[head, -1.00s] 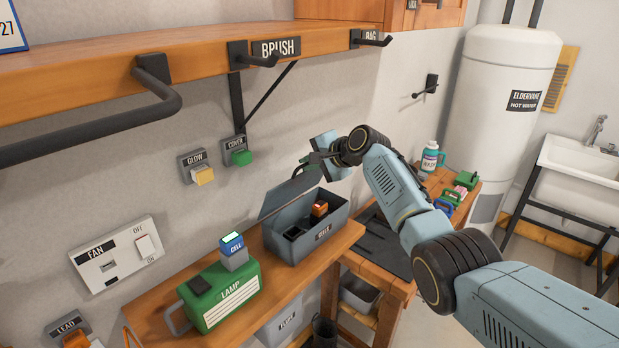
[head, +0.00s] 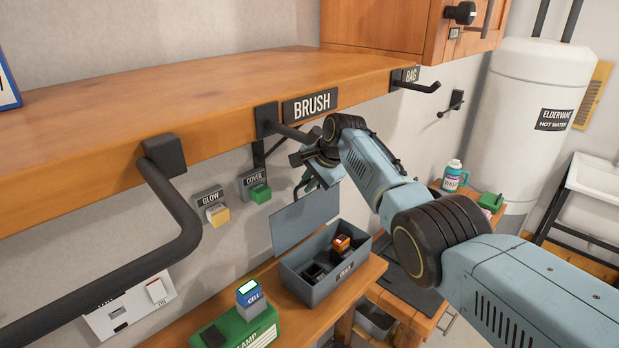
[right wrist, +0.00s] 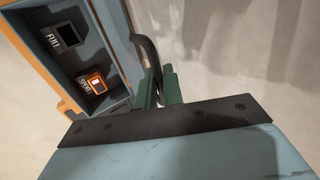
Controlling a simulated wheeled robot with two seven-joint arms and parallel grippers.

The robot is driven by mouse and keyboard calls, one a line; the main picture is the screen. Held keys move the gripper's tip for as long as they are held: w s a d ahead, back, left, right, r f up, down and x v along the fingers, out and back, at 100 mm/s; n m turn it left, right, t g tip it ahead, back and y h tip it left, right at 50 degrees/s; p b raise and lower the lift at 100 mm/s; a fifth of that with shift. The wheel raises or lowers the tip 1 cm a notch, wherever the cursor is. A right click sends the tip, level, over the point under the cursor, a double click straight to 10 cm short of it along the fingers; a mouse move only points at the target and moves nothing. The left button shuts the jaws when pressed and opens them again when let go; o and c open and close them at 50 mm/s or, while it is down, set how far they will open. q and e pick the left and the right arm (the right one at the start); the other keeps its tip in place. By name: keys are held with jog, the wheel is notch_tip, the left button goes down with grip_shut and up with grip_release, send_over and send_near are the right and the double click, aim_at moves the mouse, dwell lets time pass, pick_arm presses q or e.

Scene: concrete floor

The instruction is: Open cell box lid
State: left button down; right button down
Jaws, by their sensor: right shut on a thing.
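The grey cell box (head: 346,287) stands on the wooden bench with its lid (head: 303,220) raised nearly upright against the wall side. Inside, an orange cell (head: 341,243) sits in one compartment. The right wrist view shows the box (right wrist: 112,62), this orange cell (right wrist: 93,84) and a dark, seemingly empty compartment marked FULL (right wrist: 68,36). My right gripper (head: 308,182) is at the lid's upper edge. In the right wrist view its green fingers (right wrist: 159,88) are shut on the lid's black curved handle (right wrist: 148,50). My left gripper is not in view.
A blue cell (head: 250,292) sits on the green lamp (head: 245,328), left of the box. The wooden shelf (head: 200,110) with the BRUSH hook (head: 298,134) is close above my right gripper. GLOW (head: 214,210) and COVER (head: 257,190) switches are on the wall.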

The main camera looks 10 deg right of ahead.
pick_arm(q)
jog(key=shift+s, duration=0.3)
pick_arm(e)
jog(key=shift+s+f, duration=0.15)
jog(key=shift+f, duration=0.05)
jog(key=c, duration=1.6)
grip_release()
jog(key=shift+c, duration=0.2)
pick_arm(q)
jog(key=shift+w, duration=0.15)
